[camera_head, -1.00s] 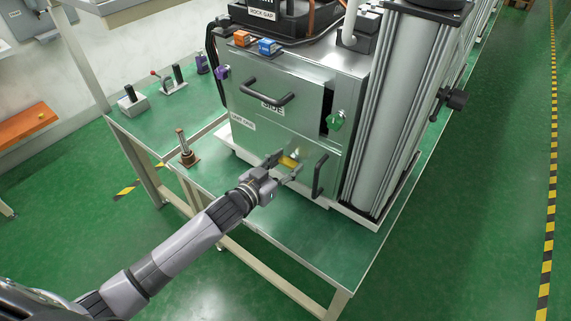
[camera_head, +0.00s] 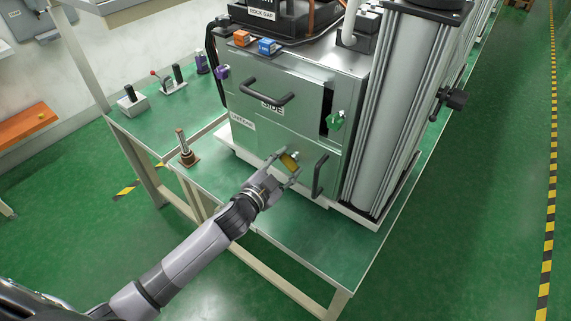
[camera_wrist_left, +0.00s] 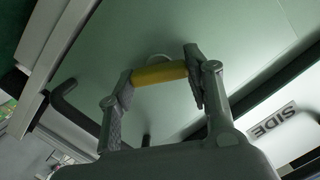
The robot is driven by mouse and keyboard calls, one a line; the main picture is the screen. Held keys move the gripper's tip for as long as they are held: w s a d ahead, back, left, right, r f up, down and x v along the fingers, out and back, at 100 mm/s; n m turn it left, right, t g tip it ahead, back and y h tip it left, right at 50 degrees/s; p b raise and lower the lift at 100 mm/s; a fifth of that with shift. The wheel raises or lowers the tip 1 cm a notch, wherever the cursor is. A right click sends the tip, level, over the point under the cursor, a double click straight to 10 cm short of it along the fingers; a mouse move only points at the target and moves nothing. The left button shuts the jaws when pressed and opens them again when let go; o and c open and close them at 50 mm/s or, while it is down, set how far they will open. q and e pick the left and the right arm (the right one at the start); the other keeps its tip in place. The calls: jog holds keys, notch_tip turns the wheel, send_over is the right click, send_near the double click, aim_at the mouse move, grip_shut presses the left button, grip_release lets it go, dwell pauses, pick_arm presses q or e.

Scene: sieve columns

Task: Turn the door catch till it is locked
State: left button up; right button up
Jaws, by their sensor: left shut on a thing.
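The door catch (camera_head: 288,162) is a short yellow bar on the lower front of the grey cabinet, left of a black upright handle (camera_head: 320,175). My left gripper (camera_head: 289,165) is at the cabinet front with its fingers shut on the catch. In the left wrist view the yellow catch (camera_wrist_left: 160,73) lies crosswise between the two grey fingers, one at each end, with a pale round mount partly showing behind it. The fingers hide the ends of the catch. My right gripper is not in view.
A black drawer handle (camera_head: 267,93) juts out above. A green knob (camera_head: 335,120) sits to the right. A brown-based post (camera_head: 185,150) stands on the green bench to the left. A big grey cylinder (camera_head: 385,120) stands right of the cabinet. The bench front is clear.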

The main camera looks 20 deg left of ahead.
pick_arm(q)
jog(key=m, duration=0.5)
jog(key=shift+d+f+m+t+y, duration=0.15)
jog(key=shift+f+m+t+y, duration=0.15)
jog(key=shift+t, duration=0.1)
jog(key=m, duration=0.5)
jog(key=shift+m+t, duration=0.4)
jog(key=o, duration=1.4)
jog(key=shift+c, duration=0.2)
jog(key=shift+s, duration=0.1)
jog(key=v, duration=1.2)
